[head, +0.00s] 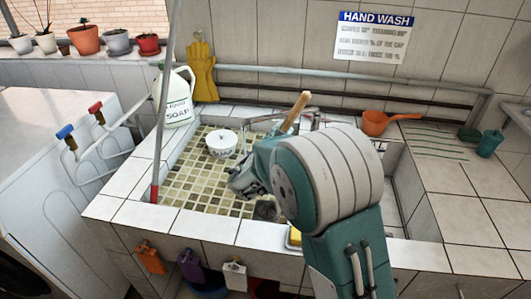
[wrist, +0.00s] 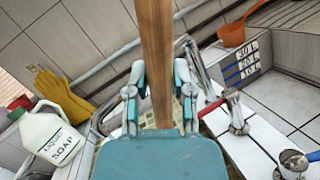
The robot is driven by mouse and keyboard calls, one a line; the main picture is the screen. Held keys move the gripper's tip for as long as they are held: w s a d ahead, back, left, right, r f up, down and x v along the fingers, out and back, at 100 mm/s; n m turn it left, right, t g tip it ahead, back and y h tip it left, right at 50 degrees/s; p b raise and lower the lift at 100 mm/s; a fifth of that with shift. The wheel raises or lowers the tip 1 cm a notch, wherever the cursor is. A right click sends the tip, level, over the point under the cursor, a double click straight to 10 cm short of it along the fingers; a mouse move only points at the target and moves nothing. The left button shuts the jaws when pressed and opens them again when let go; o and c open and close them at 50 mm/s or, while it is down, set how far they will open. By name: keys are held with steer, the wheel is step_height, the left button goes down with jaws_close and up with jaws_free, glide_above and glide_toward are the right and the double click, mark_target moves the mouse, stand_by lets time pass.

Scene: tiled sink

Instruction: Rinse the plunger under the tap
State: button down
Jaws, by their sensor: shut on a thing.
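The plunger's wooden handle (head: 296,112) rises at a tilt behind my arm in the head view. In the wrist view the handle (wrist: 155,40) runs up between the fingers. My gripper (head: 245,180) is shut on this handle over the sink (head: 180,182); its fingers also show in the wrist view (wrist: 160,82). The plunger's cup is not visible. The chrome tap (wrist: 203,72) stands to the right of the handle in the wrist view, with a red lever (wrist: 211,107) and a blue lever (wrist: 314,156). My arm partly hides the tap in the head view. No running water is visible.
A white bowl (head: 221,142) sits in the tiled basin. A soap jug (head: 176,98), yellow gloves (head: 202,75) and an orange scoop (head: 377,122) are around the rim. A thin pole (head: 164,100) crosses the left side. The left basin floor is mostly clear.

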steer(key=s+d, duration=0.4)
steer(key=s, duration=0.1)
steer(key=shift+s+d, duration=0.15)
steer(key=shift+s, duration=0.25)
stand_by(0.3)
steer(key=shift+r, duration=0.1)
stand_by(1.0)
steer(key=s+d+r, duration=0.3)
steer(key=s+r, duration=0.1)
stand_by(0.5)
steer(key=shift+a, duration=0.1)
stand_by(0.5)
